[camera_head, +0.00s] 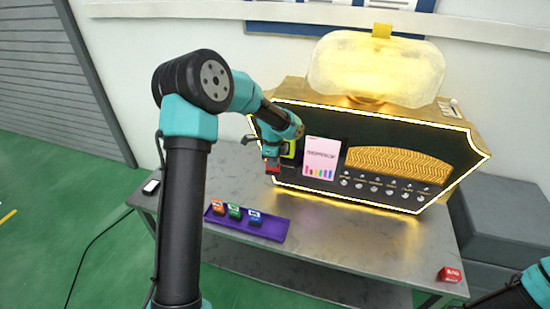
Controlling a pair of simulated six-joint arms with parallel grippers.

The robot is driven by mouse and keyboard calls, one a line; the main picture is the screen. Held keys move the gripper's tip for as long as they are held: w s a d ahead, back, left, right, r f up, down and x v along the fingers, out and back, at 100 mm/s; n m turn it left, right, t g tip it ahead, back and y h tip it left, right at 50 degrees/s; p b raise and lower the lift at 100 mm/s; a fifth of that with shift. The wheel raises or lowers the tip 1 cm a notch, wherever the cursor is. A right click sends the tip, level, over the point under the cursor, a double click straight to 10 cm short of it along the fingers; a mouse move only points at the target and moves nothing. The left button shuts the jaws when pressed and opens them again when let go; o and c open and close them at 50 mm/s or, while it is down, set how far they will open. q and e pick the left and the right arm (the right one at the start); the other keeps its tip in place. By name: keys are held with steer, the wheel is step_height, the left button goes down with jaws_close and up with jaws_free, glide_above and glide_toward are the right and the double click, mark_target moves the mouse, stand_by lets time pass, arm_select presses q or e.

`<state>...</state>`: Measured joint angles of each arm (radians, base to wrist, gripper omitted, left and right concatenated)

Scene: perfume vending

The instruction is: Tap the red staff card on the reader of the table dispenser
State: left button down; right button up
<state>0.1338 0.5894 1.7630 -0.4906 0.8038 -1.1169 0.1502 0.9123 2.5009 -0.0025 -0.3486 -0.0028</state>
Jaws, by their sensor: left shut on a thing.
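The table dispenser (330,190), a dark-fronted machine with a gold frame and glowing edge, stands at the back of the table. Its reader (289,149), with a yellow-green lit face, is at the front's left side, partly hidden by my left arm. My left gripper (272,162) is shut on the red staff card (273,169), which is mostly hidden by the fingers. The card is close in front of the reader, slightly low and left; I cannot tell whether they touch. My right gripper is out of view.
A purple tray (270,229) with orange, green and blue items lies on the table (330,242). A small red box (450,274) sits at the right front corner. A small black-and-white object (151,186) lies at the left edge. The middle front is clear.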

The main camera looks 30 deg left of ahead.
arm_select(q)
steer(key=shift+s+d, duration=0.15)
steer(key=shift+s, duration=0.4)
steer(key=shift+f, duration=0.1)
stand_by(0.9)
